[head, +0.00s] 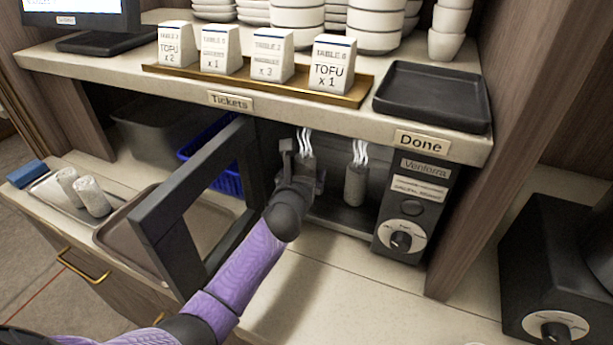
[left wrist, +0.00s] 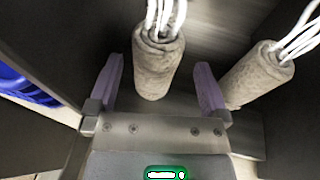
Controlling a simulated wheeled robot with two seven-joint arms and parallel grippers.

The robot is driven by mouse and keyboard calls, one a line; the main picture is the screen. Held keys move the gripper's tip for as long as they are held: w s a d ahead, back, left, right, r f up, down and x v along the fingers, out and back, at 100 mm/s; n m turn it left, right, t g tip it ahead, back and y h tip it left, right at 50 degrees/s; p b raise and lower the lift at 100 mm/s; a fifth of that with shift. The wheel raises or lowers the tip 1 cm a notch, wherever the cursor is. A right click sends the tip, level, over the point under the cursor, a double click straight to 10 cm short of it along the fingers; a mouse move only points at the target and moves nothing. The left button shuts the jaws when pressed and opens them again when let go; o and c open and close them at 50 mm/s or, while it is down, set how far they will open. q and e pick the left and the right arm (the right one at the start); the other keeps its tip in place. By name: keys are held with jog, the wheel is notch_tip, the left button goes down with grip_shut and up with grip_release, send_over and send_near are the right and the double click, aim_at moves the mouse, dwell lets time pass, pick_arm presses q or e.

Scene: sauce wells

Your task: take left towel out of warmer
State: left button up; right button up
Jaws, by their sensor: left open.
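The towel warmer (head: 410,205) stands under the counter with its dark door (head: 165,215) swung open to the left. Two rolled grey towels with white steam wisps stand upright inside it. The left towel (head: 306,160) is partly hidden behind my left gripper (head: 297,170) in the head view. In the left wrist view the left towel (left wrist: 157,65) stands between the two open fingers of the left gripper (left wrist: 160,90), with gaps on both sides. The right towel (head: 355,184) is to the right, just beyond the right finger in the left wrist view (left wrist: 258,75). My right gripper is not in view.
The open door stands close to the left of my arm. A tray with two rolled towels (head: 92,197), a brown tray (head: 118,245) and a blue basket (head: 225,178) lie left. Above are ticket blocks (head: 331,65) and a black tray (head: 435,92). The counter front is clear.

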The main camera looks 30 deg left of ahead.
aim_at(303, 171)
pick_arm(q)
jog(key=b+x, duration=0.1)
jog(key=x, duration=0.2)
jog(key=shift+w+a+f, duration=0.1)
jog(key=shift+a, duration=0.05)
jog(key=shift+w, duration=0.25)
jog(key=c, duration=1.2)
